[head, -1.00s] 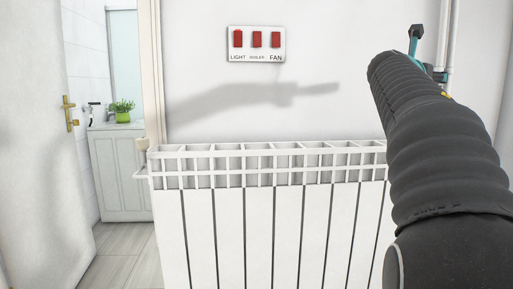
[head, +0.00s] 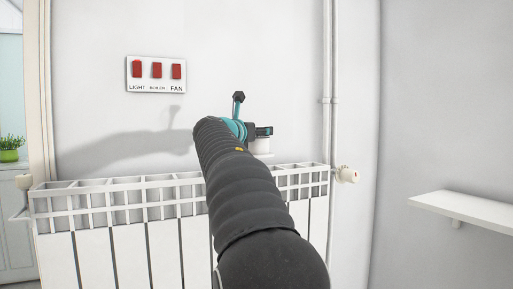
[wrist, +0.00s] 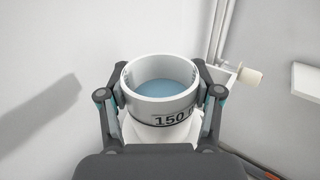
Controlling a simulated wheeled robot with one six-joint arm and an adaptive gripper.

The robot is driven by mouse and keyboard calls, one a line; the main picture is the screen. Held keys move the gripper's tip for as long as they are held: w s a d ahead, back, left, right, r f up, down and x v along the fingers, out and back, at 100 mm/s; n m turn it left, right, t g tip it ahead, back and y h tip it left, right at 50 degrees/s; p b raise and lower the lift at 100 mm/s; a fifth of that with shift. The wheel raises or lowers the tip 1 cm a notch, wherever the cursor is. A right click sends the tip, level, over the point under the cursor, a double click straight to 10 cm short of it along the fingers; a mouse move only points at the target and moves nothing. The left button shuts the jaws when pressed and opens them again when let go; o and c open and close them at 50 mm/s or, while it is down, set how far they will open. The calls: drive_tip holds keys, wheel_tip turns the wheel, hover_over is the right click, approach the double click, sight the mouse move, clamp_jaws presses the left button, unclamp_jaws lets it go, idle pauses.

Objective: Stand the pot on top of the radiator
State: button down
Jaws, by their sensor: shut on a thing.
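A white round pot (wrist: 160,103) with a dark band, "150" lettering and a blue inside is upright between the two fingers of my gripper (wrist: 160,96) in the wrist view. My gripper is shut on it. In the head view a small white part of the pot (head: 261,147) shows beyond my arm, near the radiator's top at the right end. The white radiator (head: 95,195) stands against the wall, with a slotted top grille; my arm hides part of it. I cannot tell whether the pot touches the radiator.
A switch plate (head: 156,74) with red switches is on the wall above. A valve (head: 348,174) and a vertical pipe (head: 329,100) stand at the radiator's right end. A white shelf (head: 465,210) juts from the right wall. A green plant (head: 10,150) shows through the doorway at left.

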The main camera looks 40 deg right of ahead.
sight(252, 144)
drive_tip(key=shift+f+b, duration=0.8)
drive_tip(key=shift+f, duration=1.15)
drive_tip(key=shift+f, duration=0.2)
drive_tip(key=shift+c, duration=1.1)
unclamp_jaws()
drive_tip(key=shift+r, duration=0.3)
drive_tip(key=b+v, duration=0.1)
drive_tip(key=v, duration=1.1)
